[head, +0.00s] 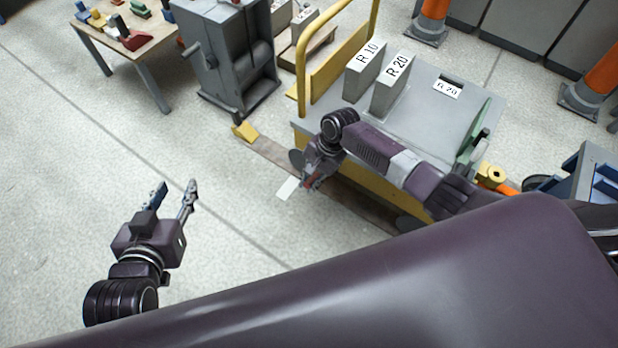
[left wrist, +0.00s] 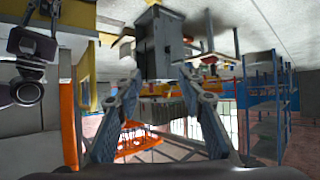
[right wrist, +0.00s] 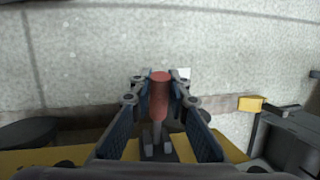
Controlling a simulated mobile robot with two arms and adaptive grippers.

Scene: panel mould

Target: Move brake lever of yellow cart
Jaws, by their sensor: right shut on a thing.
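The yellow cart (head: 353,194) with a grey top stands right of centre in the head view. Its brake lever has a red grip (right wrist: 160,92), which in the right wrist view lies between the fingers of my right gripper (right wrist: 160,84). The fingers are shut on the grip. In the head view my right gripper (head: 314,178) is low at the cart's near left corner, where my arm hides part of the cart. My left gripper (head: 175,190) is open and empty above bare floor, left of the cart.
Grey blocks marked R 10 (head: 365,68) and R 20 (head: 391,86) stand on the cart. A yellow wheel chock (head: 245,131) lies on the floor behind my right gripper. A grey machine (head: 225,60) and a table (head: 150,40) stand at the back left. The floor at left is clear.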

